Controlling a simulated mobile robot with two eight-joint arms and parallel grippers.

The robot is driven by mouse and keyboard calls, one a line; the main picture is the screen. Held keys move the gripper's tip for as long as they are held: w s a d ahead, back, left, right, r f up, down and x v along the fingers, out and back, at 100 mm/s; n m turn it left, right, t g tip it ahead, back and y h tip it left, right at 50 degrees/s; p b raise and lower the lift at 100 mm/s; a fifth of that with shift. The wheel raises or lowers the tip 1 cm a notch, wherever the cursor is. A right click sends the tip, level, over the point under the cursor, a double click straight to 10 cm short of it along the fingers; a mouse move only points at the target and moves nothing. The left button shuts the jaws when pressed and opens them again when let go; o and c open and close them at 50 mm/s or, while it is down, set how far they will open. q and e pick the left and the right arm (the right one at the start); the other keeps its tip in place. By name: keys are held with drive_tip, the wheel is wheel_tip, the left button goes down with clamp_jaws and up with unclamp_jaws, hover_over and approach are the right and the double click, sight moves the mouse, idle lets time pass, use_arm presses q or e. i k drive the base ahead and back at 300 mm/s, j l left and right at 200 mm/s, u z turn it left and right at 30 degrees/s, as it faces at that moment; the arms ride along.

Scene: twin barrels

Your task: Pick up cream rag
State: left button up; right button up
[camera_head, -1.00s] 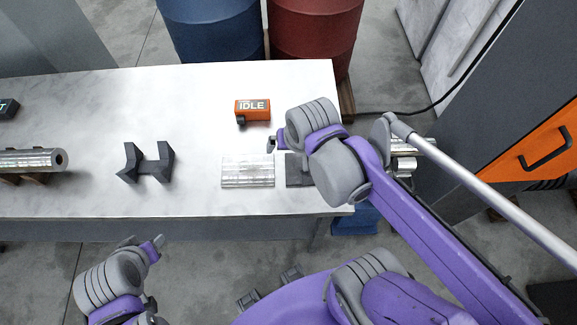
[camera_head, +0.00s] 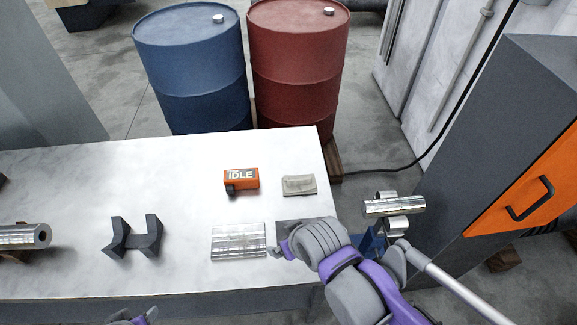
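The cream rag (camera_head: 299,186) is a small folded cloth lying flat on the white table (camera_head: 120,185), near its right end. My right gripper (camera_head: 278,250) is over the table, nearer to me than the rag and apart from it. Its fingers are small and partly hidden by its own wrist, so I cannot tell if they are open. My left gripper (camera_head: 138,318) only just shows at the bottom edge, and its state is unclear.
An orange box marked IDLE (camera_head: 241,180) stands left of the rag. A silver ribbed plate (camera_head: 238,241), a dark V-shaped stand (camera_head: 135,237) and a metal tube (camera_head: 22,236) are on the table. Blue (camera_head: 193,70) and red (camera_head: 298,70) barrels stand behind it.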

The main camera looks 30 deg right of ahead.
sight(305, 183)
drive_tip(key=z, duration=1.2)
drive_tip(key=k+j+u, duration=0.2)
drive_tip(key=k, duration=0.45)
drive_tip(key=l+u, duration=0.1)
drive_tip(key=u, duration=1.65)
drive_tip(key=k+l+u, duration=0.1)
drive_tip(key=l+u, duration=0.15)
drive_tip(key=l, duration=0.15)
drive_tip(key=k+l+u, duration=0.25)
drive_tip(key=l, duration=0.15)
drive_tip(key=k+l, duration=0.1)
drive_tip(key=l, duration=0.25)
drive_tip(key=k+l, duration=0.1)
drive_tip(key=l, duration=0.25)
drive_tip(key=k+l, duration=0.15)
drive_tip(key=l, duration=0.2)
